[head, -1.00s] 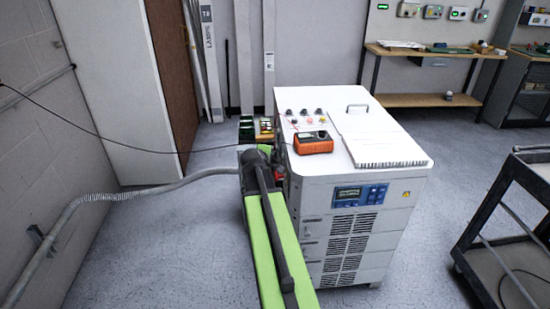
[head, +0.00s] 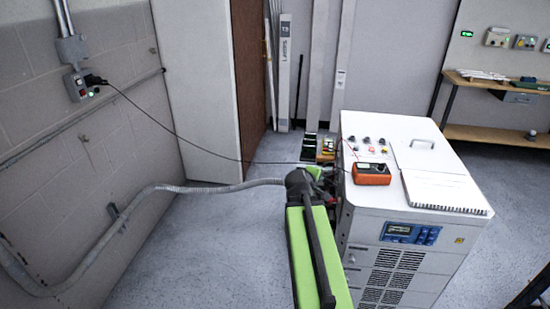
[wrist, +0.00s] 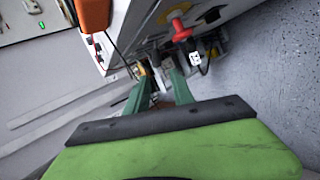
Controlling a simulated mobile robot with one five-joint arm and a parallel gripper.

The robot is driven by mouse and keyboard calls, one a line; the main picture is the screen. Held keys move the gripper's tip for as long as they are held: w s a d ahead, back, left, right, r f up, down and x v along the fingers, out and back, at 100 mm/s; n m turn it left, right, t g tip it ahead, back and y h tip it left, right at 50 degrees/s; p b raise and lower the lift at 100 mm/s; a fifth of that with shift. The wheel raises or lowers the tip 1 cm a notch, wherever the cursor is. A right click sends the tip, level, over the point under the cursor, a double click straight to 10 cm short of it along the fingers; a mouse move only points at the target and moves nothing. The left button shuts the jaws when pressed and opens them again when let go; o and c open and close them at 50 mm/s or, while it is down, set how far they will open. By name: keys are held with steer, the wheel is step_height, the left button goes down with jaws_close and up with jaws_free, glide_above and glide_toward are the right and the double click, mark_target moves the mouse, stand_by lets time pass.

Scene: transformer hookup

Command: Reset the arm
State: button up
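My green and black arm reaches forward along the left side of the white transformer cabinet (head: 395,255) in the head view. My gripper (wrist: 160,74) shows in the wrist view as two green fingers standing apart, with no thing clearly held between them. In the head view the fingers are mostly hidden behind the arm. In the wrist view a red plug (wrist: 181,31) with a black and white tag sits at the cabinet's side, beyond and right of the fingers and apart from them. An orange meter (head: 371,174) lies on the cabinet's top.
A thin black cable runs from a wall outlet box (head: 80,85) to the cabinet area. A grey conduit (head: 125,215) runs along the left wall and passes behind my arm. Small boxes (head: 318,148) stand behind the cabinet. Floor (head: 205,250) is clear left of my arm.

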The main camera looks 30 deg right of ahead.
steer(key=w+a+r+y+p, duration=0.1)
steer(key=w+a+r+p, duration=0.15)
steer(key=a, duration=0.55)
steer(key=w+a+r+n+y+p, duration=0.1)
steer(key=w+a+y+p, duration=0.2)
steer(key=a, duration=0.6)
steer(key=w+a+r+p, duration=0.2)
steer(key=a+p, duration=0.2)
steer(key=a, duration=0.4)
steer(key=s+a+f+m+g+y, duration=0.2)
steer(key=s+a, duration=0.3)
steer(key=a, duration=0.3)
steer(key=s+a+f+m+g+y+p, duration=0.1)
steer(key=s+a+f+m+g+y, duration=0.1)
steer(key=s+a, duration=0.4)
steer(key=a+m+g+y, duration=0.1)
steer(key=a+m, duration=0.1)
steer(key=shift+s+a+f+m, duration=0.25)
steer(key=shift+a+f+m, duration=0.05)
steer(key=shift+a+m, duration=0.1)
steer(key=shift+d, duration=0.15)
